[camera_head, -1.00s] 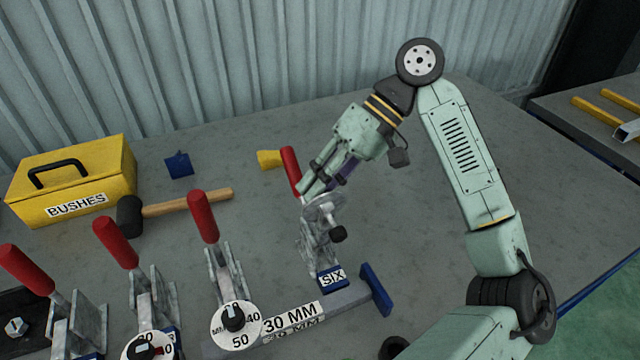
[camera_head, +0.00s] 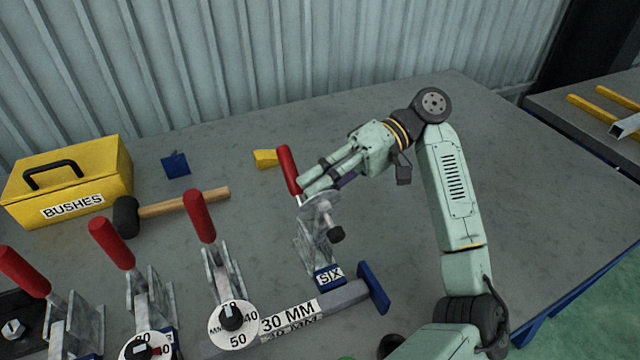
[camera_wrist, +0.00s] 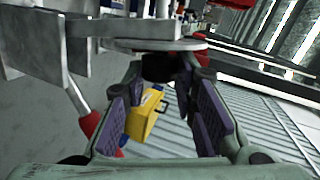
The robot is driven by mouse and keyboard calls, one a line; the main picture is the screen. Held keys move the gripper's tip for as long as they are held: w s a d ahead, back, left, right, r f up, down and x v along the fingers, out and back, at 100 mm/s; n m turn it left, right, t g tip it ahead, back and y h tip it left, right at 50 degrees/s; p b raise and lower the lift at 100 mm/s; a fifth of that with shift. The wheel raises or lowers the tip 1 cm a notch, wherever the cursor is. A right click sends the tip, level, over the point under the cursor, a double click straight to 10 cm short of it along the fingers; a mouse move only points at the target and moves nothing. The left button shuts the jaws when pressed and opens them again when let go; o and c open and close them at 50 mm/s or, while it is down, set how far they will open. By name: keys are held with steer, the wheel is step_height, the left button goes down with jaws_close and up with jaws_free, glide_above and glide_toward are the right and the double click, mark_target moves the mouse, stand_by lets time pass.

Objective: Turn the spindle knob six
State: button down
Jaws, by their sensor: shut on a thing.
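The spindle six station is a metal toggle clamp (camera_head: 312,250) with a red handle (camera_head: 288,170) and a blue "SIX" label (camera_head: 329,276) at its foot. Its round dial plate (camera_head: 321,203) faces away from the head camera, so its marks are hidden. My gripper (camera_head: 312,186) reaches in from the upper right, beside the handle. In the wrist view, its purple-padded fingers close around the black knob (camera_wrist: 163,67) under the dial disc (camera_wrist: 155,45). The knob is hidden in the head view.
Several other red-handled clamps stand to the left, with a 30-50 mm dial (camera_head: 233,323) nearest. A grey bar marked 30 MM (camera_head: 290,317) lies in front. A mallet (camera_head: 180,203), yellow BUSHES box (camera_head: 70,180) and yellow block (camera_head: 265,158) lie behind. The right tabletop is clear.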

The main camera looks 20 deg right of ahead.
steer(key=c, duration=1.3)
jaws_free()
steer(key=shift+v, duration=3.75)
